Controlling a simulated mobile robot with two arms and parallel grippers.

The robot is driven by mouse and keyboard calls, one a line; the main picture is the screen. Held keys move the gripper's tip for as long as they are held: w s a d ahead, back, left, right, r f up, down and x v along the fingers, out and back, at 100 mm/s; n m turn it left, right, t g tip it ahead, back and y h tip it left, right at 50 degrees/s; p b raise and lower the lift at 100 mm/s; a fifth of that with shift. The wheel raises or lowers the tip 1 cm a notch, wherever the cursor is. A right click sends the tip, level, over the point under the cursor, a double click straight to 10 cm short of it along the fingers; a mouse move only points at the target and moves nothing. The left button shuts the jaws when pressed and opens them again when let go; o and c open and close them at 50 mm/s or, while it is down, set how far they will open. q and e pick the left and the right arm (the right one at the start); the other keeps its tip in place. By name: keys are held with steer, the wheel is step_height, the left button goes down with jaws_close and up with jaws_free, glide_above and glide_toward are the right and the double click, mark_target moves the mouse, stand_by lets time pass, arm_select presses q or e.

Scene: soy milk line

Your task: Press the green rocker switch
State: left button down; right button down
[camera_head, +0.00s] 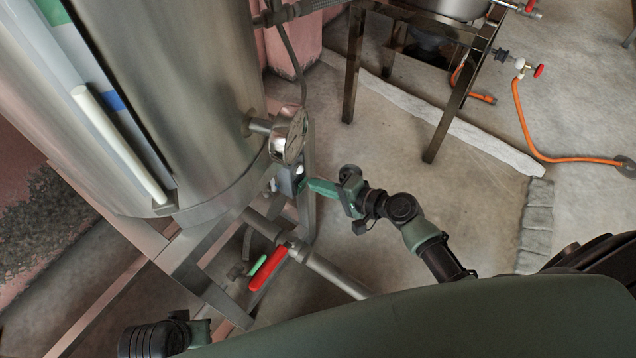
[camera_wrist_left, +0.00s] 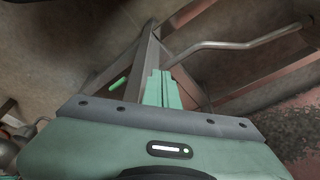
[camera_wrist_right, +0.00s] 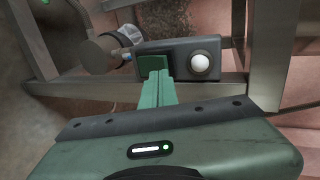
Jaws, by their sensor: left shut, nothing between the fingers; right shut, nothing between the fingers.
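The green rocker switch (camera_wrist_right: 152,65) is set in a dark grey box on the metal frame, seen in the right wrist view. The box (camera_head: 289,181) also shows in the head view, below the round gauge. My right gripper (camera_wrist_right: 158,76) is shut and empty. Its fingertips lie at the lower edge of the switch in the picture and cover part of it; I cannot tell whether they touch. In the head view the right gripper (camera_head: 307,184) reaches the box from the right. My left gripper (camera_wrist_left: 161,74) is shut and empty, pointing at metal frame legs.
A white round knob or lamp (camera_wrist_right: 200,63) sits beside the switch. A steel tank (camera_head: 190,90) stands on the frame at the left. A red handle (camera_head: 268,269) and a pipe are below the box. Open floor (camera_head: 400,150) lies to the right.

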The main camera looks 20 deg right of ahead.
arm_select(q)
steer(key=shift+f, duration=0.1)
arm_select(e)
steer(key=shift+w+a, duration=0.15)
steer(key=shift+w, duration=0.05)
arm_select(q)
steer(key=shift+w, duration=0.1)
arm_select(e)
steer(key=shift+r, duration=0.1)
steer(key=p, duration=0.3)
steer(key=shift+w+a+r+g, duration=0.15)
steer(key=shift+w+r+g, duration=0.1)
steer(key=shift+g, duration=0.05)
steer(key=shift+w+a+h+p, duration=0.2)
steer(key=shift+h+p, duration=0.1)
steer(key=shift+p, duration=0.45)
arm_select(q)
steer(key=s+f, duration=0.2)
steer(key=f, duration=0.5)
steer(key=s+f, duration=0.2)
steer(key=f, duration=0.5)
steer(key=shift+s+a+f+g, duration=0.2)
steer(key=shift+s+f+g, duration=0.1)
steer(key=shift+s+g, duration=0.1)
